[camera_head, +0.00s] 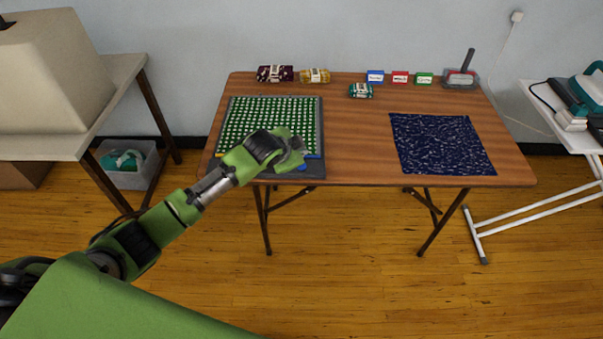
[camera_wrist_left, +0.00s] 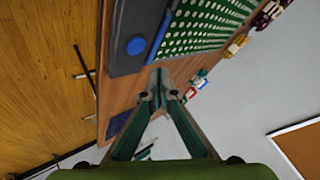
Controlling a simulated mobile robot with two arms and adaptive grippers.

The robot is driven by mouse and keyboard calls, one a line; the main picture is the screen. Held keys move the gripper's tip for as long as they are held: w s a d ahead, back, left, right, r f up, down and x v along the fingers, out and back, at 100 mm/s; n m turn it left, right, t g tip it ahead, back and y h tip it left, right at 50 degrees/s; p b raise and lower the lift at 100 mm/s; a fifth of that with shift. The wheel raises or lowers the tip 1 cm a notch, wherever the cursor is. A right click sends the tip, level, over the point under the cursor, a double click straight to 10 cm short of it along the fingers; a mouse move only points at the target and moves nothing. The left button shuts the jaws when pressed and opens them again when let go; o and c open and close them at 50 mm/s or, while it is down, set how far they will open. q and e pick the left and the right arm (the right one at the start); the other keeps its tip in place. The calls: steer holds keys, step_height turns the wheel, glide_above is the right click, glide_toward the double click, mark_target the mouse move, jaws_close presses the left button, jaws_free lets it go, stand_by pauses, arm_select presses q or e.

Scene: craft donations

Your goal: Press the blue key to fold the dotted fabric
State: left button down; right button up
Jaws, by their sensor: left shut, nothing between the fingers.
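The dotted fabric (camera_head: 262,115), green with white dots, lies flat on a dark grey board (camera_head: 231,168) on the left part of the table. It also shows in the left wrist view (camera_wrist_left: 205,22). The round blue key (camera_wrist_left: 136,45) sits on the board's bare front part, beside a blue strip (camera_wrist_left: 158,38) along the fabric's edge. In the head view, the key (camera_head: 302,168) shows only partly below my gripper. My left gripper (camera_head: 301,150) is shut and empty over the board's front right corner. In the wrist view its fingertips (camera_wrist_left: 158,88) appear apart from the key. My right gripper is out of view.
A dark blue patterned cloth (camera_head: 440,143) lies flat at the table's right. Fabric bundles (camera_head: 314,75), small coloured cards (camera_head: 400,77) and a grey-red stand with a handle (camera_head: 460,78) line the back edge. The table's middle is clear.

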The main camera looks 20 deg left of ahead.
mark_target(301, 168)
arm_select(q)
step_height(301, 168, down, 3)
steer(key=shift+b, duration=0.35)
steer(key=shift+f, duration=0.1)
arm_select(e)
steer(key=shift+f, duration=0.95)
arm_select(q)
steer(key=shift+f, duration=0.1)
steer(key=shift+f, duration=0.3)
